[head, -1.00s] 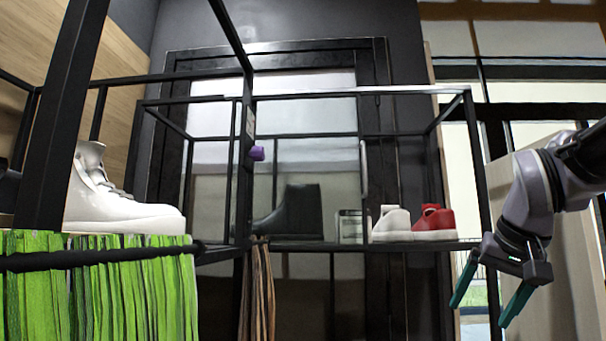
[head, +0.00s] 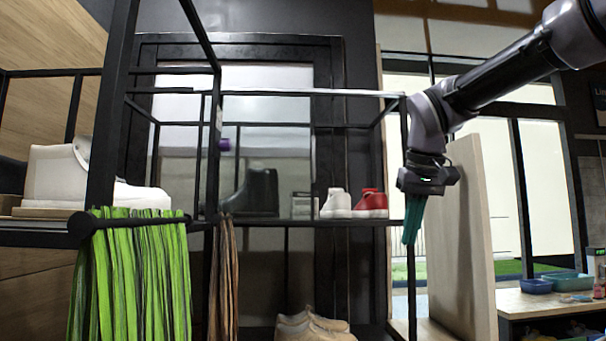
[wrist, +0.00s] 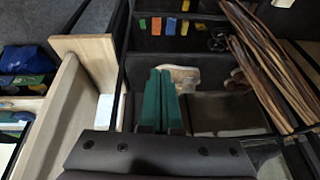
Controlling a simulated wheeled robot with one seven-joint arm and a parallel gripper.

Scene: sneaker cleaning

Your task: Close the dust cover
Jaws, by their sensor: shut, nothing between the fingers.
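The dust cover appears to be the thin black-framed clear panel (head: 213,110) on the display rack in the head view. A small purple knob (head: 224,144) sits at its edge. I cannot tell how far the cover stands open, since its clear pane hardly shows. My gripper (head: 412,238) points down at the right front of the rack, well right of the knob. Its teal fingers are together and empty. They also show together in the wrist view (wrist: 160,105), above the rack's shelves. The knob is not seen there.
On the rack's shelf stand a black boot (head: 257,192), a white shoe (head: 337,204) and a red-and-white shoe (head: 371,203). Green laces (head: 135,280) hang at the left beside a large white shoe (head: 60,178). A wooden panel (head: 460,250) stands right of my gripper.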

